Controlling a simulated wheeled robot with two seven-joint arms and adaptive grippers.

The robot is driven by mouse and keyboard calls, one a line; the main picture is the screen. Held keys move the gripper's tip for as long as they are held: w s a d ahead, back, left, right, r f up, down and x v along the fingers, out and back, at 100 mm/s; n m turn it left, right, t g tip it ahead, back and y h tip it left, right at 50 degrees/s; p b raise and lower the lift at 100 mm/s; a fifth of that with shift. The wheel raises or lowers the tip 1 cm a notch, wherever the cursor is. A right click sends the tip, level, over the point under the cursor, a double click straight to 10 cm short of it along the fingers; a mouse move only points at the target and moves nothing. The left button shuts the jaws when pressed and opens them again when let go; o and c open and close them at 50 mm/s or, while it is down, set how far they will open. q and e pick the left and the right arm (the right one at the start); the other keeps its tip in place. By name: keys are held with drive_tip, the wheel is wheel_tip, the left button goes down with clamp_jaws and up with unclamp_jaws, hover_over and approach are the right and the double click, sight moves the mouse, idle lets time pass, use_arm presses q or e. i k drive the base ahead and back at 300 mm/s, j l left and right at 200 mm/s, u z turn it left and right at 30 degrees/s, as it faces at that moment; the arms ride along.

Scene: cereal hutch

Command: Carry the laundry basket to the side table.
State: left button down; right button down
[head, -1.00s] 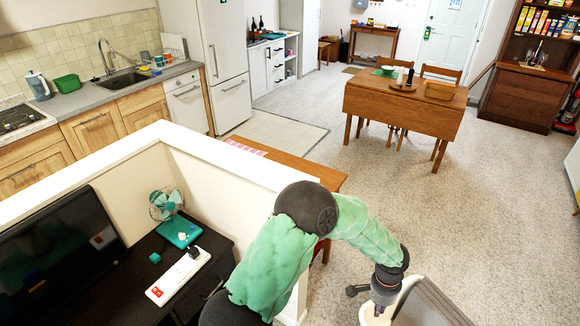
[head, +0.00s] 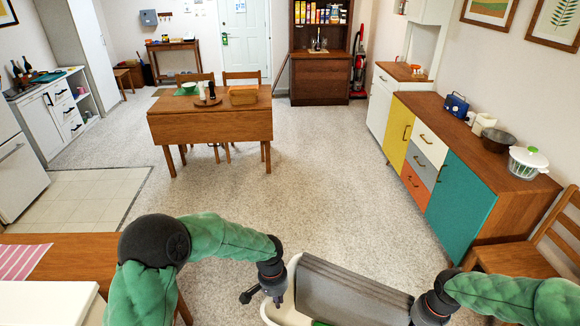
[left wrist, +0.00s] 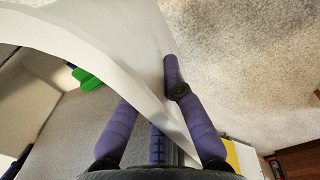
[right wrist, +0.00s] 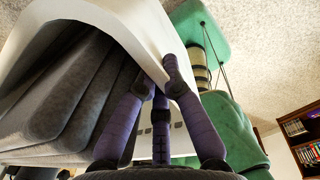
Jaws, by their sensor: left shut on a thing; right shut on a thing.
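The laundry basket (head: 292,277) is white, with a grey padded thing lying in its top, at the bottom of the head view. My left gripper (head: 272,293) is shut on its left rim, and the left wrist view shows the white wall (left wrist: 120,50) between the fingers (left wrist: 150,100). My right gripper (head: 428,312) is at its right side. In the right wrist view its fingers (right wrist: 158,90) close on the white wall (right wrist: 110,20), beside dark grey folded layers. A small wooden table (head: 173,45), seemingly the side table, stands at the back wall.
A wooden dining table (head: 212,124) with chairs stands ahead, left of centre. A long sideboard (head: 460,130) runs along the right, with a wooden chair (head: 545,240) at its near end. A table edge (head: 60,255) is near at left. Open carpet (head: 310,180) lies between.

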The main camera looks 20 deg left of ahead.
sight(89, 269)
drive_tip(key=i+l+u, duration=0.1)
drive_tip(key=i+u, duration=0.35)
drive_tip(key=i, duration=0.5)
drive_tip(key=i+u, duration=0.45)
drive_tip(key=i, duration=0.45)
drive_tip(key=i+l+u, duration=0.15)
drive_tip(key=i, duration=0.75)
drive_tip(key=i+u, duration=0.4)
drive_tip(key=i, duration=0.55)
drive_tip(key=i+u, duration=0.45)
drive_tip(key=i+l+u, duration=0.1)
drive_tip(key=i+u, duration=0.35)
drive_tip(key=i+j+u, duration=0.1)
drive_tip(key=i+u, duration=0.65)
drive_tip(key=i, duration=0.15)
drive_tip(key=i+l+u, duration=0.1)
drive_tip(key=i, duration=0.75)
drive_tip(key=i+l, duration=0.1)
drive_tip(key=i, duration=0.8)
drive_tip(key=u, duration=0.05)
